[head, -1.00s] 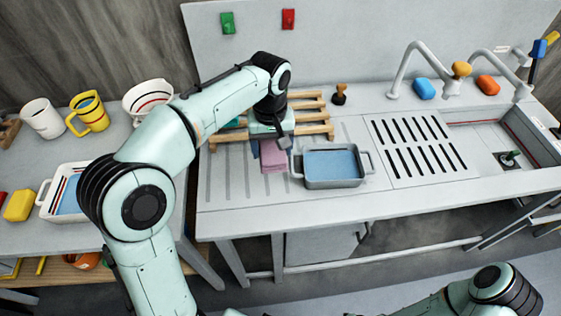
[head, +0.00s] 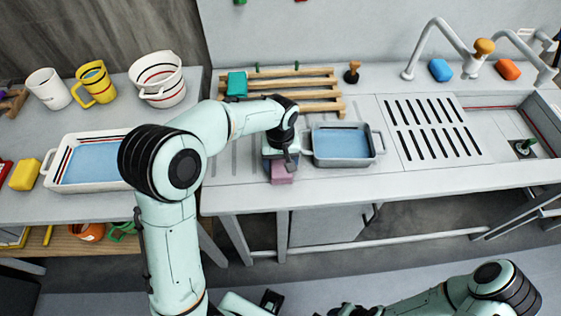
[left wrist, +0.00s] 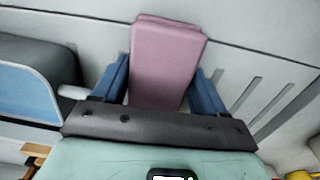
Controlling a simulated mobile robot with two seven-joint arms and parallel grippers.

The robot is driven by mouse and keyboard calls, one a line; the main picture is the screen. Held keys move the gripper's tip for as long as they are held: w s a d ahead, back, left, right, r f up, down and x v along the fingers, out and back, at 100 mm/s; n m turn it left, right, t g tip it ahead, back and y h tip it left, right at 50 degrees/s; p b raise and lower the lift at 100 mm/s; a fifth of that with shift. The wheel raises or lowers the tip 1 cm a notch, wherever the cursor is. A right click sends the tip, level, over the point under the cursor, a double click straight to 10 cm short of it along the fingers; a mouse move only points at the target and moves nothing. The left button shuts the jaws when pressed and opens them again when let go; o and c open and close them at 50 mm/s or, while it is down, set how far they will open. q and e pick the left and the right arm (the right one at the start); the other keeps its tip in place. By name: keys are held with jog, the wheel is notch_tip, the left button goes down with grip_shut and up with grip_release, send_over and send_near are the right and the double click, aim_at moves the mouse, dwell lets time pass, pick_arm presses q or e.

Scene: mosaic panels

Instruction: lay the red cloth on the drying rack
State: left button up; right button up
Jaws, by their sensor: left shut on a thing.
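My left gripper (left wrist: 165,85) is shut on a folded pink cloth (left wrist: 168,62), its blue fingers on either side. In the head view the pink cloth (head: 282,172) is below the left gripper (head: 280,160), over the counter left of the grey basin. The wooden slatted drying rack (head: 318,107) lies behind the gripper, by the back wall. A folded green cloth (head: 237,84) lies on its left end. No plainly red cloth shows; a red item (head: 5,172) is cut off at the left edge. My right arm is at the bottom; its fingertips are not clear.
A grey basin (head: 376,156) with a blue inside stands just right of the left gripper. A wooden-handled stamp-like item (head: 352,72) stands right of the rack. On the left table are a white tray (head: 55,150), yellow sponge (head: 25,174) and mugs. The rack's middle and right are bare.

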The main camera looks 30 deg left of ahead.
pick_arm(q)
jog(key=shift+f, duration=0.15)
jog(key=o, duration=0.9)
